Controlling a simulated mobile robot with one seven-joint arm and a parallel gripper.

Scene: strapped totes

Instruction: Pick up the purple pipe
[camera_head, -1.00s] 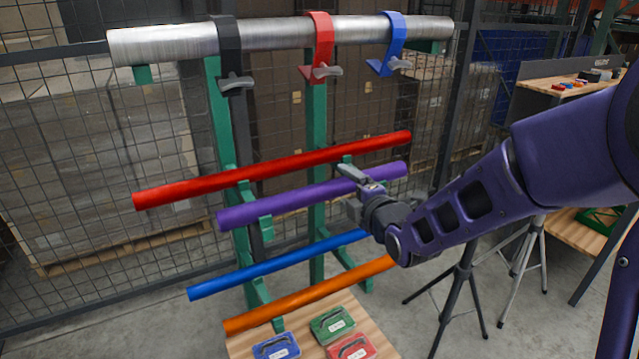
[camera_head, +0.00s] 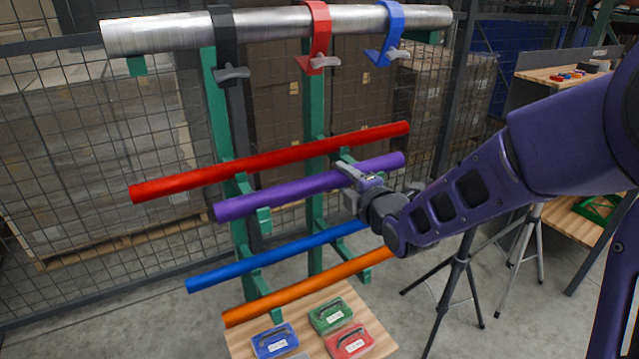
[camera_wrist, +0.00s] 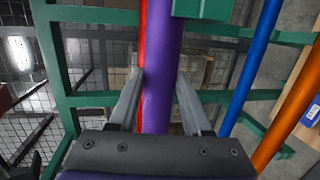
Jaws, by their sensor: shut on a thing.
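The purple pipe (camera_head: 280,194) lies slanted across the green rack, between the red pipe (camera_head: 270,160) above and the blue pipe (camera_head: 275,257) below. My gripper (camera_head: 350,182) is at the right part of the purple pipe and is shut on it. In the wrist view the purple pipe (camera_wrist: 162,75) runs between the two fingers of my gripper (camera_wrist: 160,100), with the red pipe (camera_wrist: 142,45) just behind it on the left. The head view does not clearly show whether the purple pipe rests on its brackets or is slightly off them.
The green rack (camera_head: 218,120) also holds an orange pipe (camera_head: 310,286) at the bottom. A silver pipe (camera_head: 270,27) with black, red and blue straps is at the top. Small cases stand on a wooden table (camera_head: 240,344) below. A tripod (camera_head: 462,280) stands at the right.

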